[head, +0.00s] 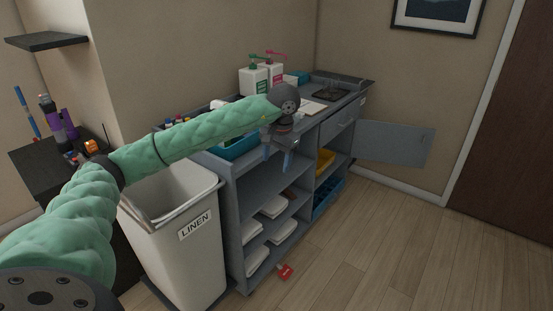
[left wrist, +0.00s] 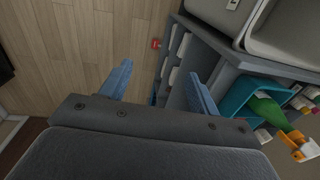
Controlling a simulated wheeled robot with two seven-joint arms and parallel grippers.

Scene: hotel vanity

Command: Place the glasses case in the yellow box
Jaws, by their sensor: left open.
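The yellow box (head: 325,161) sits in the right-hand upper shelf bay of the grey cart, partly hidden by the cart's frame. I cannot make out a glasses case for sure in either view. My left gripper (head: 278,157) is in front of the cart's open shelves, with its blue fingers pointing down. In the left wrist view the fingers (left wrist: 160,74) stand wide apart with nothing between them. My right gripper is in neither view.
A linen bin (head: 197,250) stands left of the cart (head: 232,215). Folded white towels (head: 273,207) lie on the lower shelves. A small red item (head: 285,271) lies on the floor by the cart. A grey door panel (head: 398,145) stands open at right.

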